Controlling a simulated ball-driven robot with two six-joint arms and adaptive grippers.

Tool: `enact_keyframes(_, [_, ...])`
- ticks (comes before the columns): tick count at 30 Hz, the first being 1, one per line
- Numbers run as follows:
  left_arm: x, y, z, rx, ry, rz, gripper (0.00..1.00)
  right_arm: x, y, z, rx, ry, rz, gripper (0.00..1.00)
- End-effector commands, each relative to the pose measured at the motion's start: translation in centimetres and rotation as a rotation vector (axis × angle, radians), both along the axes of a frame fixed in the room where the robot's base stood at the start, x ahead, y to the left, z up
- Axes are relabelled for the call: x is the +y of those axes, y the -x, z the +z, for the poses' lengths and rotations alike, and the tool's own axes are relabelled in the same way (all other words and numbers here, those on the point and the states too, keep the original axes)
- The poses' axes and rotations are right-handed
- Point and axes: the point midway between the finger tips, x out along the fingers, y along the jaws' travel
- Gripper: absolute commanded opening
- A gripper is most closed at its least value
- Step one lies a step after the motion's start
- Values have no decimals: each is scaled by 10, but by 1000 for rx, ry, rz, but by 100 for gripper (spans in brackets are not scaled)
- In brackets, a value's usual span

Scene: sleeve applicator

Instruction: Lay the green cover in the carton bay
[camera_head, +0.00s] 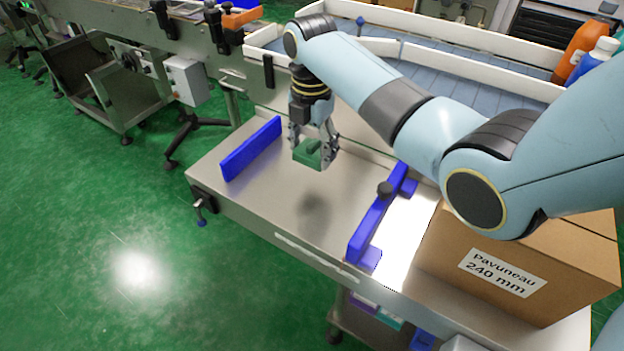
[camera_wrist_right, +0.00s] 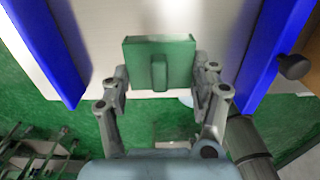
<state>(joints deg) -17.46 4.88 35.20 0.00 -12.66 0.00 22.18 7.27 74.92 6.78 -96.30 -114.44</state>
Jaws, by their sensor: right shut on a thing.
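The green cover (camera_head: 306,155) is a small flat block with a raised grip on it. My right gripper (camera_head: 315,146) is shut on it and holds it above the metal table, with a dark shadow below. In the right wrist view the cover (camera_wrist_right: 176,52) sits between the two fingertips (camera_wrist_right: 160,88). The bare steel surface between two blue guide rails, perhaps the carton bay (camera_head: 290,205), lies below the cover. The left rail (camera_head: 250,150) and right rail (camera_head: 372,222) stand apart on either side. My left gripper is not in view.
A cardboard box labelled "Pavuneau 240 mm" (camera_head: 540,275) stands at the right, past the right rail with its black knob (camera_head: 385,188). A white-walled conveyor (camera_head: 420,62) runs behind.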

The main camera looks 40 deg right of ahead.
Motion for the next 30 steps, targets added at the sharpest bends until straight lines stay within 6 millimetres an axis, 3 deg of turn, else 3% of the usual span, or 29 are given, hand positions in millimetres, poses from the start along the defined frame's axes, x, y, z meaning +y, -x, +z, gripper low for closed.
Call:
enact_keyframes(3, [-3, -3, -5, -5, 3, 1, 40, 0, 1, -24, 4, -1, 0, 31])
enact_keyframes(14, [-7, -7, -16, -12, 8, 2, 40, 1, 1, -70, 3, -1, 1, 31])
enact_keyframes(27, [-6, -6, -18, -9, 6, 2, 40, 0, 0, -77, 0, 0, 1, 31])
enact_keyframes(28, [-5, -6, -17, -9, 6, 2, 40, 0, 0, -77, 0, 0, 1, 66])
enact_keyframes(30, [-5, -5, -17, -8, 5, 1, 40, 0, 0, -76, 0, 0, 1, 76])
